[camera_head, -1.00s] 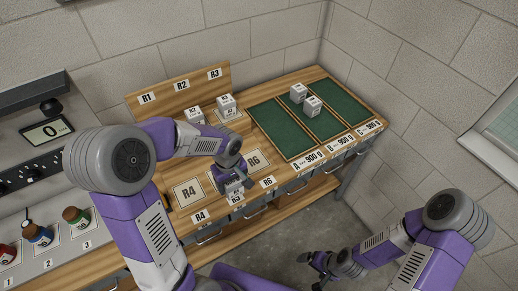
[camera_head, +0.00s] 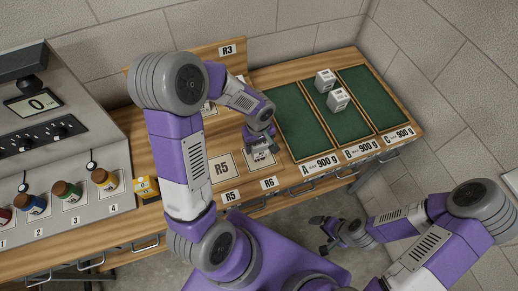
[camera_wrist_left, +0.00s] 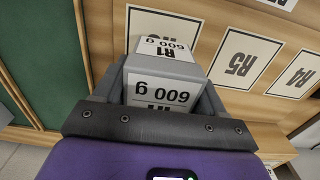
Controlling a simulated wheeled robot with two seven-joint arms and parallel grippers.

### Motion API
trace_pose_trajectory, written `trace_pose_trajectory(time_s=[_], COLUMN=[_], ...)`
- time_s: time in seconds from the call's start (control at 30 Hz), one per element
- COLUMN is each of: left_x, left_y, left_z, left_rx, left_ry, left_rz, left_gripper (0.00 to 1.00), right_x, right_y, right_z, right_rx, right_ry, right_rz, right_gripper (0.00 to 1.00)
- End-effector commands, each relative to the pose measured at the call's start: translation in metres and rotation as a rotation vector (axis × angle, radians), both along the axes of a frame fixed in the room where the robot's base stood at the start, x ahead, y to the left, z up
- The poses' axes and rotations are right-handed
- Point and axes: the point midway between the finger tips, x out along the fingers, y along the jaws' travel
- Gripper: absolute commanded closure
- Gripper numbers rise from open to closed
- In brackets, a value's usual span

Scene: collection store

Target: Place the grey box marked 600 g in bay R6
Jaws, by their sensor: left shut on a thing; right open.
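My left gripper (camera_head: 262,150) is shut on the grey box marked 600 g (camera_head: 262,157), at bay R6. In the left wrist view, the box (camera_wrist_left: 162,93) sits between the two fingers, with "R1 600 g" on its white labels. The R6 card (camera_wrist_left: 165,22) lies just behind the box and is partly covered by it. I cannot tell whether the box touches the card. The front label R6 (camera_head: 270,183) is clear in the head view. My right gripper (camera_head: 325,232) is open and empty, in front of the bench.
The R5 card (camera_head: 222,168) lies bare left of the held box. Two white-labelled boxes (camera_head: 325,80) (camera_head: 338,98) are on the green B panel. Green panel A (camera_head: 300,125) is empty, close to my left gripper's right. My left arm hides part of the back bays.

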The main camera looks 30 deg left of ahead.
Motion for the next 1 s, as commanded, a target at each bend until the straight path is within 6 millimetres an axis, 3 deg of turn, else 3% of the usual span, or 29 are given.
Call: trace_pose_trajectory(time_s=[0.3,0.73,0.77,0.9,1.0], left_x=[0.0,0.0,0.0,0.0,0.0], left_y=[0.0,0.0,0.0,0.0,0.0], left_z=[-0.036,-0.041,-0.041,-0.04,-0.04], left_rx=[-0.001,-0.001,-0.001,-0.001,-0.001], left_ry=[0.002,-0.002,0.001,0.001,0.001], left_rz=[-0.001,-0.001,0.0,0.0,0.0], left_gripper=[0.87,0.87,0.25,0.04,0.04], right_x=[0.0,0.0,0.0,0.0,0.0], right_y=[0.0,0.0,0.0,0.0,0.0], right_z=[-0.006,-0.011,-0.01,-0.009,-0.009], right_rx=[0.0,0.0,0.0,0.0,0.0], right_ry=[-0.001,-0.001,-0.001,-0.001,-0.001], right_rz=[0.0,0.0,0.0,0.0,0.0], right_gripper=[0.04,0.04,0.04,0.04,0.04])
